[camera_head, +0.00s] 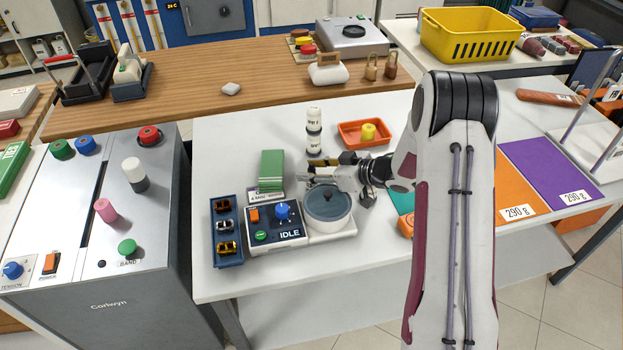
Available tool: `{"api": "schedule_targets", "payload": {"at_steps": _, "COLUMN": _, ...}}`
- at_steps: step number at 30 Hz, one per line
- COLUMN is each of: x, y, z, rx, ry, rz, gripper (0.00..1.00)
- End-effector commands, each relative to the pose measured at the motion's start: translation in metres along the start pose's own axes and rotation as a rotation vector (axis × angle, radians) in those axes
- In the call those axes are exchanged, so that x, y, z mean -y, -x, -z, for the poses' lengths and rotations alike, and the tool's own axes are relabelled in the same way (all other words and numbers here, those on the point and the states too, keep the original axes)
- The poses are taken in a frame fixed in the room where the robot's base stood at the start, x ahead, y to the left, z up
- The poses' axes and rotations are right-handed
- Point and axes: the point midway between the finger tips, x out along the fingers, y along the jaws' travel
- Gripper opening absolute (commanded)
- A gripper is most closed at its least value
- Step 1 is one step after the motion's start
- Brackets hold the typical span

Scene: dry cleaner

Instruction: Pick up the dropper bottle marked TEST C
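Two small white bottles with dark bands stand one behind the other near the middle of the white table. The rear bottle (314,117) and the front bottle (314,142) have labels that seem to begin with TEST, but the last letter is too small to read, so I cannot tell which is TEST C. My gripper (312,176) points left, just in front of the front bottle and above the round grey pot (328,203). It appears apart from both bottles. Its fingers are too small and side-on to show whether they are open.
A control box (275,236) reading IDLE adjoins the pot. A green block (271,168) and a blue tray (227,250) stand left. An orange tray (351,136) with a yellow piece is right of the bottles.

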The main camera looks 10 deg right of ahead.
Motion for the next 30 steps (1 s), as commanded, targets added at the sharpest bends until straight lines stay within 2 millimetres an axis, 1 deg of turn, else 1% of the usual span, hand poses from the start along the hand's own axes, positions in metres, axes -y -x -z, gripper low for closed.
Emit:
{"api": "schedule_targets", "payload": {"at_steps": 4, "x": 0.000, "y": 0.000, "z": 0.000, "rx": 0.000, "ry": 0.000, "rz": 0.000, "gripper": 0.35}}
{"api": "schedule_targets", "payload": {"at_steps": 5, "x": 0.000, "y": 0.000, "z": 0.000, "rx": 0.000, "ry": 0.000, "rz": 0.000, "gripper": 0.33}}
{"api": "schedule_targets", "payload": {"at_steps": 6, "x": 0.000, "y": 0.000, "z": 0.000, "rx": 0.000, "ry": 0.000, "rz": 0.000, "gripper": 0.22}}
{"api": "schedule_targets", "payload": {"at_steps": 9, "x": 0.000, "y": 0.000, "z": 0.000, "rx": 0.000, "ry": 0.000, "rz": 0.000, "gripper": 0.00}}
{"api": "schedule_targets", "payload": {"at_steps": 22, "x": 0.000, "y": 0.001, "z": 0.002, "rx": -0.001, "ry": 0.001, "rz": 0.000, "gripper": 0.00}}
{"api": "schedule_targets", "payload": {"at_steps": 26, "x": 0.000, "y": 0.003, "z": 0.007, "rx": -0.001, "ry": 0.001, "rz": 0.000, "gripper": 0.00}}
{"api": "schedule_targets", "payload": {"at_steps": 30, "x": 0.000, "y": 0.008, "z": 0.016, "rx": -0.001, "ry": 0.003, "rz": 0.000, "gripper": 0.00}}
